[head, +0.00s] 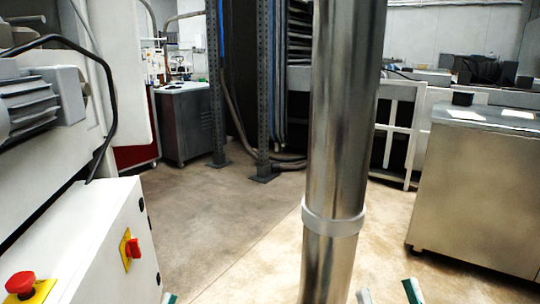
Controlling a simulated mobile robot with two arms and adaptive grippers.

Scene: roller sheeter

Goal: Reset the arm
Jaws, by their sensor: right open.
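My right gripper (388,295) shows only by its two pale and green fingertips at the bottom edge, right of centre. The tips are well apart with nothing visible between them, so it is open. Of my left gripper (168,298), one small green and pale fingertip shows at the bottom edge, left of centre. Its other finger is out of view, so its opening cannot be told. The arms themselves are below the picture.
A thick upright steel pipe (340,120) stands close in front, right of centre. A white machine (100,225) with a red stop button (20,284) and red switch (133,247) fills the left. A metal cabinet (475,190) stands right. Bare floor (225,225) lies between machine and pipe.

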